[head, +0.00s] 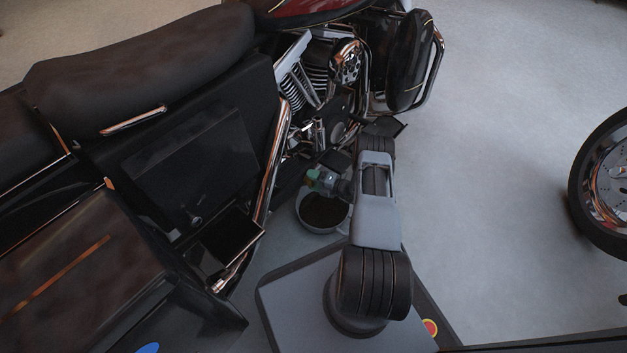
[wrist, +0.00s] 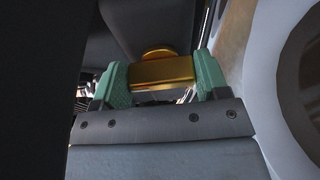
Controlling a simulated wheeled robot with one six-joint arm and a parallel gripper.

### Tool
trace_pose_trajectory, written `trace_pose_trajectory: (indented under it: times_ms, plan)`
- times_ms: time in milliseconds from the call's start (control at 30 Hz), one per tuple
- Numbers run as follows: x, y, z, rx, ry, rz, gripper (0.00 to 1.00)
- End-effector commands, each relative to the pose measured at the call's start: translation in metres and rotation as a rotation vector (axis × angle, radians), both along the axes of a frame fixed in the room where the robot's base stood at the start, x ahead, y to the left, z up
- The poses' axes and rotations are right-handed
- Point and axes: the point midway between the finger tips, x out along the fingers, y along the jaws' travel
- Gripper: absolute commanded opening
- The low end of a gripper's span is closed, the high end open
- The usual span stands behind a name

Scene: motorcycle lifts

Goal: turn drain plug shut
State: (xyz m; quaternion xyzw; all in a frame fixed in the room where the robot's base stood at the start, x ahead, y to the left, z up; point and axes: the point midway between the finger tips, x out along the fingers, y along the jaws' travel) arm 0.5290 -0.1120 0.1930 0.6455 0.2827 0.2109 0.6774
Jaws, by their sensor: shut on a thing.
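The drain plug (wrist: 160,71) is brass-coloured, with a wide block between my fingers and a rounded part (wrist: 158,50) just behind it in the wrist view. My gripper (wrist: 163,76) has green fingers, one at each end of the block, and is shut on it. In the head view my gripper (head: 316,178) is low beside the motorcycle's engine (head: 310,85), above the back edge of a round pan. The plug itself is too small to make out there. Where the plug meets the motorcycle is mostly hidden, so I cannot tell how far it is turned.
A grey round pan (head: 305,219) with a dark inside stands on the surface below my gripper. A chrome pipe (head: 272,165) and a black side case (head: 190,165) are to the left. A wheel (head: 600,185) stands at the far right. The floor (head: 500,150) between is clear.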

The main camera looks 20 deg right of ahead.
Motion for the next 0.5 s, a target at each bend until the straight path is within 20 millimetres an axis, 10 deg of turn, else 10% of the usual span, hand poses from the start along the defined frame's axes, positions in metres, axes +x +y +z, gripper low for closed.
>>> trace_pose_trajectory:
  times_ms: [500]
  plan:
    - [0.0003,-0.0015,-0.0005,0.049,0.023,-0.011,0.44]
